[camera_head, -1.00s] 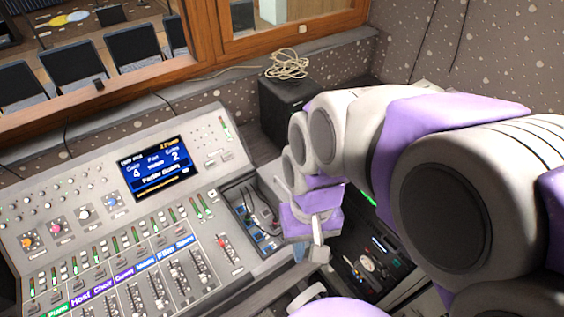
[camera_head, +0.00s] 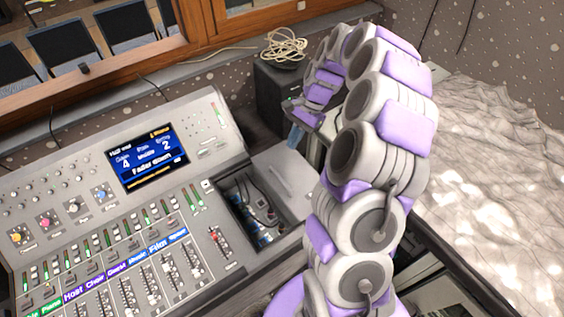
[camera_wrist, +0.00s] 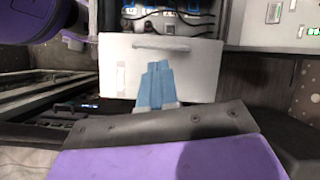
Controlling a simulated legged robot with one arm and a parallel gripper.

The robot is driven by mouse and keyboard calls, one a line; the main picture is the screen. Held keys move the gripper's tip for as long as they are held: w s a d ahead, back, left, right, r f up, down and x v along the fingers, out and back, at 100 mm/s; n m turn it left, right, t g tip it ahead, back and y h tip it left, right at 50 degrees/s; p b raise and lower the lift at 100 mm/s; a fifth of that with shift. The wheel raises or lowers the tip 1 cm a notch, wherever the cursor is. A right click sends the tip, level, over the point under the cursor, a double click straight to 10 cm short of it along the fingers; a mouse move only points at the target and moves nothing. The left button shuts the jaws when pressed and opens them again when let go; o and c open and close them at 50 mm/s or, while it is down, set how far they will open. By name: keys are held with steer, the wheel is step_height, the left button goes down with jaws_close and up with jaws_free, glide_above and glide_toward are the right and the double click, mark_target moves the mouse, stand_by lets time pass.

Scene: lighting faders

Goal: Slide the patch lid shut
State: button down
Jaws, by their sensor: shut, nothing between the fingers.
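The patch bay (camera_head: 245,209) is an open recess with cables and blue sockets at the right end of the mixing console. The patch lid (camera_head: 283,178) is a pale flat plate to the right of the recess, leaving much of it uncovered. In the wrist view the lid (camera_wrist: 200,75) is a white panel with a raised grip bar (camera_wrist: 162,45) along the edge nearer the recess. My gripper (camera_head: 296,136) is beyond the lid in the head view. In the wrist view its blue fingers (camera_wrist: 157,72) are together and empty, overlapping the lid; contact cannot be told.
The console (camera_head: 110,225) with faders and a lit screen (camera_head: 147,163) fills the left. A black speaker box (camera_head: 275,97) with a coiled cable (camera_head: 284,47) stands behind. My arm hides the area right of the lid.

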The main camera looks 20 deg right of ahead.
steer(key=w+d+f+m, duration=0.3)
steer(key=d+f, duration=0.2)
steer(key=d, duration=0.1)
steer(key=b, duration=0.2)
glide_toward(290, 174)
steer(key=x, duration=0.5)
steer(key=shift+s, duration=0.1)
steer(key=a, duration=0.2)
steer(key=a+r, duration=0.1)
steer(key=shift+s, duration=0.3)
steer(key=shift+a+r+b, duration=0.1)
steer(key=shift+a+b, duration=0.2)
steer(key=shift+a, duration=0.3)
steer(key=shift+d, duration=0.15)
steer(key=shift+s, duration=0.1)
